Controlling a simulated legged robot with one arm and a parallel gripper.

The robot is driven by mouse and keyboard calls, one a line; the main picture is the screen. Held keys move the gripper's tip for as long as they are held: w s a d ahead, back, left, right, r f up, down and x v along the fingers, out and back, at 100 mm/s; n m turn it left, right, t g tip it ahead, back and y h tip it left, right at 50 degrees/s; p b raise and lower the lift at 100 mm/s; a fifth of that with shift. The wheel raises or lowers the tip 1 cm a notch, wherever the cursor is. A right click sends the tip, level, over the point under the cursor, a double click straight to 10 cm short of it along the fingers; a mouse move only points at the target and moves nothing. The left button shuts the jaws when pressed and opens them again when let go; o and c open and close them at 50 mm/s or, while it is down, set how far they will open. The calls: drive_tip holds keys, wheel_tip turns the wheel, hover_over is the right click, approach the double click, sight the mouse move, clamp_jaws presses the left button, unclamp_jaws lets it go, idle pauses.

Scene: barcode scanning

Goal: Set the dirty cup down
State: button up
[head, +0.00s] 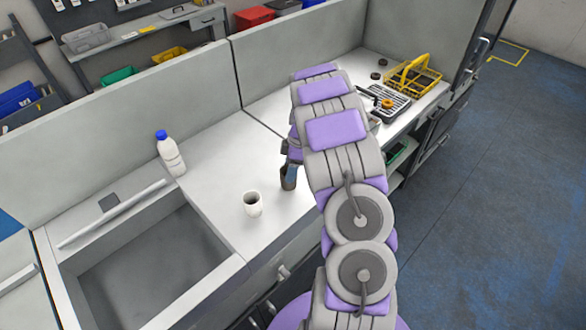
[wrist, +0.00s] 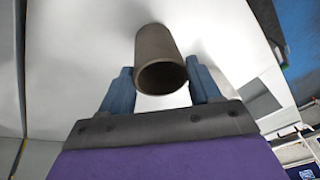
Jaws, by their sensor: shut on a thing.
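A brown, dirty-looking cup (wrist: 157,48) sits between the blue fingers of my gripper (wrist: 161,88) in the wrist view, its open mouth facing the camera. My gripper is shut on it. In the head view the brown cup (head: 287,183) shows below my gripper (head: 291,172), over the white counter (head: 225,165), partly hidden by the fingers. I cannot tell whether its base touches the counter.
A white cup (head: 253,204) stands to the left of my gripper. A white bottle with a blue cap (head: 171,154) stands behind the sink (head: 150,270). A yellow basket (head: 414,79) and a tool tray (head: 384,103) lie at the right. Low partitions back the counter.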

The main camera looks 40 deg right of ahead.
drive_tip(key=o, duration=0.6)
drive_tip(key=shift+f, duration=0.15)
drive_tip(key=o, duration=0.5)
drive_tip(key=shift+a, duration=0.4)
drive_tip(key=shift+d, duration=0.1)
